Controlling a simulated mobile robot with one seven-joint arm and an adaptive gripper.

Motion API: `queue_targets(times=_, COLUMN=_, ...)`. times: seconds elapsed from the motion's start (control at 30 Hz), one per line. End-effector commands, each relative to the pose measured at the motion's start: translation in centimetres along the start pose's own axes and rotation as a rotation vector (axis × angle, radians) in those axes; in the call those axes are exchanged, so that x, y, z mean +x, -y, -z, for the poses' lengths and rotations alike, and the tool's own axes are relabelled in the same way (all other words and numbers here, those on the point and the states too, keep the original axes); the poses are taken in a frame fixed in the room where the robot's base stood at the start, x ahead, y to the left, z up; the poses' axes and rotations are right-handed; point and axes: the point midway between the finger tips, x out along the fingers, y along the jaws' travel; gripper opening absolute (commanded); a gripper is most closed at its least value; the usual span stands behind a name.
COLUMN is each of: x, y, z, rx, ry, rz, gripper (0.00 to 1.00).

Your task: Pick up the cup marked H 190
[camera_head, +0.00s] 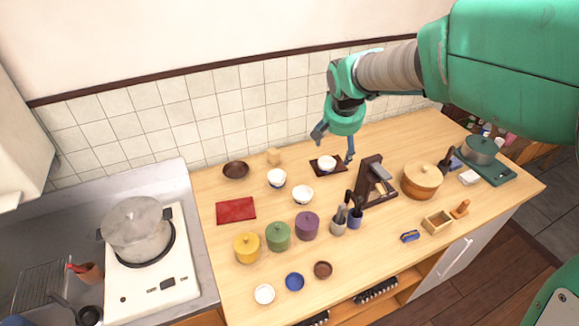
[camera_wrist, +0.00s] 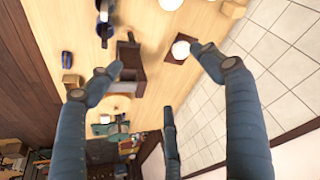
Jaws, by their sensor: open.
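Three white cups stand on the wooden counter. One cup (camera_head: 327,163) sits on a dark square mat (camera_head: 313,168); it also shows in the wrist view (camera_wrist: 180,50). My gripper (camera_head: 334,147) is open and empty above the cup on the mat. Its spread fingers (camera_wrist: 152,72) also show in the wrist view, one tip close beside that cup in the picture.
A dark wooden stand (camera_head: 368,182) is right of the mat. Yellow (camera_head: 247,248), green (camera_head: 278,237) and purple (camera_head: 307,226) lidded pots stand nearer. A brown bowl (camera_head: 236,170) and red mat (camera_head: 236,210) are left. The tiled wall (camera_head: 225,115) closes the back.

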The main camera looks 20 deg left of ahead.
Motion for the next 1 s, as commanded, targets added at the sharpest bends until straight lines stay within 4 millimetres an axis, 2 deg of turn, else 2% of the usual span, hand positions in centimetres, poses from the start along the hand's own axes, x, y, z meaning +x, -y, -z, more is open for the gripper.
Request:
queue_targets(times=0.03, x=1.5, y=1.5, z=0.3, rx=-0.009, ry=0.004, rz=0.003, gripper=0.79)
queue_targets(times=0.27, x=7.2, y=7.8, z=1.4, rx=-0.038, ry=0.011, rz=0.015, gripper=0.79)
queue_targets(times=0.6, x=15.7, y=17.3, z=1.0, rx=-0.079, ry=0.019, rz=0.033, gripper=0.79)
queue_targets(times=0.8, x=18.5, y=20.6, z=0.4, rx=-0.092, ry=0.021, rz=0.040, gripper=0.79)
queue_targets(times=1.0, x=19.2, y=21.4, z=0.3, rx=-0.096, ry=0.020, rz=0.042, gripper=0.79)
